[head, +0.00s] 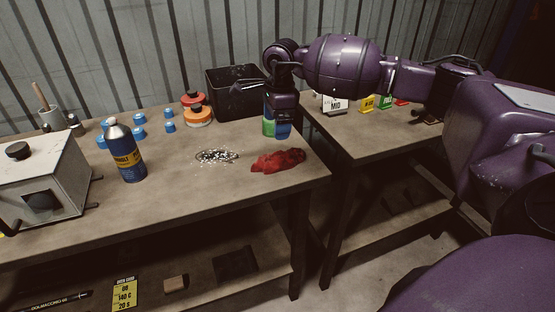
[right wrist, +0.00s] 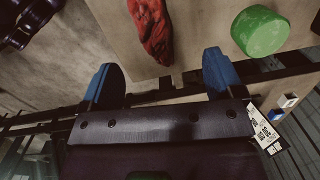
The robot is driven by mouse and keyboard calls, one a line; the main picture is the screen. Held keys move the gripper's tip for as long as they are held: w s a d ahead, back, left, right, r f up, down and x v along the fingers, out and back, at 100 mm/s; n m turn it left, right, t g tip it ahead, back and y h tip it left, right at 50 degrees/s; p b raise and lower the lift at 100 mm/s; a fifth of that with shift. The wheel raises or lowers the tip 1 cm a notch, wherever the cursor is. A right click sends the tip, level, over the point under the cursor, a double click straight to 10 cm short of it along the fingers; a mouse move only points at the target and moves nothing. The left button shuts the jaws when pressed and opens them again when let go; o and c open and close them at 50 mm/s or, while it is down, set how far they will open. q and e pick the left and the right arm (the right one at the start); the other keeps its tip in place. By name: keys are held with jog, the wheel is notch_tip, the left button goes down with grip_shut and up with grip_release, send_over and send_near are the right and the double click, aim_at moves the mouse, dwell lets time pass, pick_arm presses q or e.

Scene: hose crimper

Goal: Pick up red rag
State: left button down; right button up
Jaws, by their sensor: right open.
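The red rag (head: 278,160) lies crumpled on the workbench near its right front corner. It also shows in the right wrist view (right wrist: 152,28), at the top, beyond and between my fingertips. My right gripper (head: 279,131) hangs above the bench, a little behind the rag and apart from it. In the right wrist view its two blue fingers (right wrist: 162,76) stand wide apart with nothing between them. My left gripper is not in view.
A green round object (right wrist: 259,32) sits beside the rag. A pile of small shiny bits (head: 217,156) lies left of it. The workbench (head: 210,185) also holds a spray can (head: 126,153), orange-and-red containers (head: 198,115) and a black bin (head: 234,97). A gap separates a second table (head: 375,135).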

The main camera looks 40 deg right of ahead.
aim_at(279, 152)
jog(key=shift+s+d+n+g+h, duration=0.25)
jog(key=shift+s+n+g+h, duration=0.05)
jog(key=shift+s+n+g, duration=0.15)
jog(key=shift+a+f, duration=0.15)
jog(key=shift+f, duration=5.3)
jog(key=c, duration=1)
notch_tip(279, 152, up, 20)
jog(key=shift+r+p, duration=0.1)
jog(key=shift+p, duration=0.2)
